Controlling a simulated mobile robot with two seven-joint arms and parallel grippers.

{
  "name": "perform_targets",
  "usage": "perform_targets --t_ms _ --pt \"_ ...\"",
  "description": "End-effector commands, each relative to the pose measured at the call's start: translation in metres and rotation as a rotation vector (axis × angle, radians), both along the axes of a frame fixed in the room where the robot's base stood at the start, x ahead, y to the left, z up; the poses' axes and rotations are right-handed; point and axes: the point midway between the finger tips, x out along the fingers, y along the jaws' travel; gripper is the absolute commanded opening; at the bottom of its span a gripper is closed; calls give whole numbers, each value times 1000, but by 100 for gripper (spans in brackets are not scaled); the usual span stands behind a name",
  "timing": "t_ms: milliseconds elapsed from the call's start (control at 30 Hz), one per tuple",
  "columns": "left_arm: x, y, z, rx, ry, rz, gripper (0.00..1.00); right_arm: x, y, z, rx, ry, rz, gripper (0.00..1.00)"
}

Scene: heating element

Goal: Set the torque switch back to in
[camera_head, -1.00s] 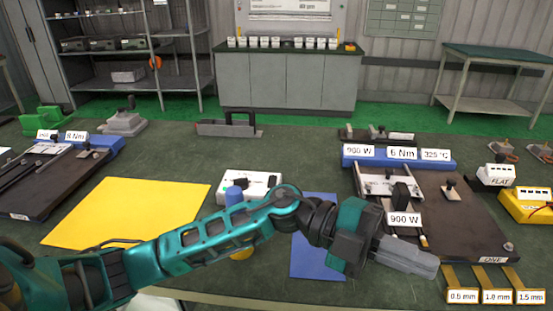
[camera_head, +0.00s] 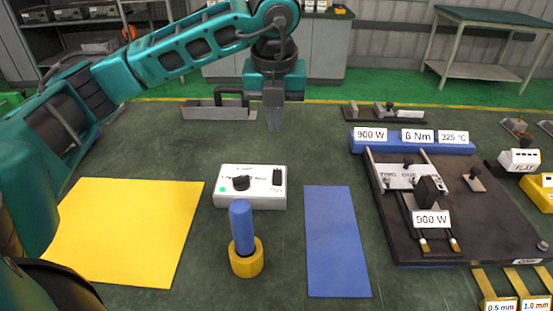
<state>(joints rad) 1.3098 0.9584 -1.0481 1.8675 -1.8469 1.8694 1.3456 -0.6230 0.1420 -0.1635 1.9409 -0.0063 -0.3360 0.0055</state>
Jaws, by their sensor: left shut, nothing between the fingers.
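A white control box (camera_head: 251,195) stands on the green table in the middle of the head view. A black knob (camera_head: 241,183) sits on its top at the left and a black rocker-like block (camera_head: 277,176) at the right. A green light shows on its left side. Its print is too small to read surely. My left gripper (camera_head: 274,122) is shut and empty, pointing down above and behind the box, apart from it. A screwdriver-like tool with a blue handle (camera_head: 241,222) stands upright in a yellow base (camera_head: 246,262) in front of the box. My right gripper is not in view.
A yellow mat (camera_head: 130,235) lies left and a blue mat (camera_head: 336,240) right of the box. A grey tool with a black handle (camera_head: 205,110) lies behind, near my gripper.

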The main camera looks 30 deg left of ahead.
Motion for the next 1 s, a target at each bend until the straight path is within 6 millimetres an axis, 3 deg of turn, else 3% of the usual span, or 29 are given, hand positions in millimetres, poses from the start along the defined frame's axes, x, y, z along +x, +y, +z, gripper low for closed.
perform_targets --t_ms 600,800,1000 --pt "19 11 -112 -3 4 -2 0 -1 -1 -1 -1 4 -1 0" --pt "23 13 -131 -4 2 -4 0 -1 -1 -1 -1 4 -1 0" --pt "24 14 -135 -4 1 -4 0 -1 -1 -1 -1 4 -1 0"
